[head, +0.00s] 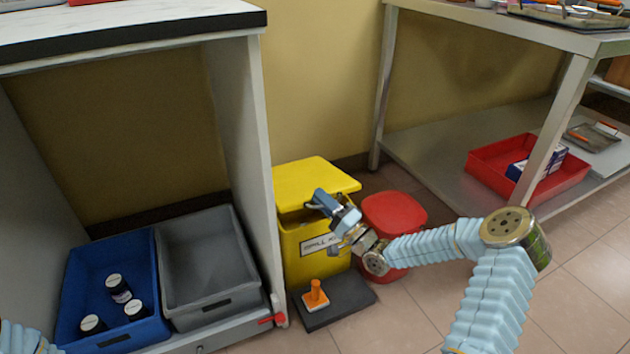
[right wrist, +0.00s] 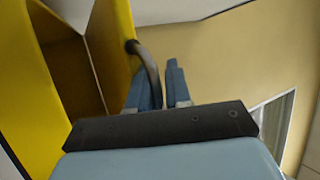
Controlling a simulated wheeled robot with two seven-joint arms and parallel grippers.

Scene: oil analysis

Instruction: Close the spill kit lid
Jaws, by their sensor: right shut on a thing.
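The yellow spill kit (head: 302,262) stands on the floor beside the white bench, with a "SPILL K..." label on its front, partly covered by my arm. Its yellow lid (head: 312,178) is partly open, with a gap under its front edge. In the right wrist view the lid (right wrist: 112,40) stands apart from the box (right wrist: 28,80), and the dark interior shows between them. My right gripper (head: 316,204) is at the lid's front edge, shut on the dark curved lid handle (right wrist: 149,66). My left gripper is out of view; only a bit of my left arm shows at bottom left.
A red lidded bin (head: 393,212) stands right of the kit, close to my right arm. Blue (head: 75,262) and grey (head: 190,225) crates sit under the bench. Floor is clear at front right.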

